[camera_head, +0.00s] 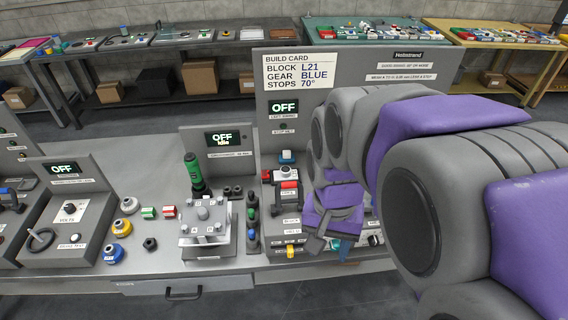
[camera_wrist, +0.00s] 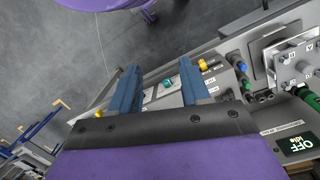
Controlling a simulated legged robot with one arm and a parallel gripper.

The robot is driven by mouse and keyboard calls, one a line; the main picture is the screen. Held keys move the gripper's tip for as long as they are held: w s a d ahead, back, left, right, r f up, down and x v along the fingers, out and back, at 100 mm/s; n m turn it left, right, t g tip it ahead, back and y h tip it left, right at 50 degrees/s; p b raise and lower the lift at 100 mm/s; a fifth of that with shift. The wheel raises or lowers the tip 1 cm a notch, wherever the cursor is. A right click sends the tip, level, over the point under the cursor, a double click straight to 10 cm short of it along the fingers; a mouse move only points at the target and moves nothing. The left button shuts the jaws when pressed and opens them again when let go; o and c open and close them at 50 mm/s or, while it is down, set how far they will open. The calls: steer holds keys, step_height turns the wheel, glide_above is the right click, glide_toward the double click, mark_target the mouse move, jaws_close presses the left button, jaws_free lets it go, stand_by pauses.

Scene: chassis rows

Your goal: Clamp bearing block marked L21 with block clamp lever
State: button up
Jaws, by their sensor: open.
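The build card (camera_head: 298,71) reads block L21, gear blue, stops 70°. I cannot tell which part is the clamp lever, and no L21 mark on a block is legible. My gripper (camera_head: 333,240) is over the right part of this station and hides some of it. In the wrist view my gripper (camera_wrist: 157,78) is open, its two blue-grey fingers apart.
A grey fixture with posts (camera_head: 206,222) and a green-handled tool (camera_head: 194,172) stands left of the station. Blue and yellow round parts (camera_head: 113,253) lie farther left. A drawer handle (camera_head: 183,294) juts from the bench front. Other benches line the back wall.

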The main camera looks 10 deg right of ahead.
steer(key=w+r+m+p, duration=0.15)
steer(key=w+m, duration=0.25)
steer(key=w, duration=0.4)
steer(key=w+r+m+p, duration=0.1)
steer(key=w+r+m, duration=0.15)
steer(key=w, duration=0.55)
steer(key=m+t+p, duration=0.1)
steer(key=m+p, duration=0.1)
steer(key=m, duration=0.6)
glide_toward(289, 182)
steer(key=shift+n, duration=0.25)
step_height(289, 182, down, 9)
steer(key=b, duration=0.3)
steer(key=shift+s, duration=0.1)
steer(key=shift+c, duration=0.4)
jaws_close()
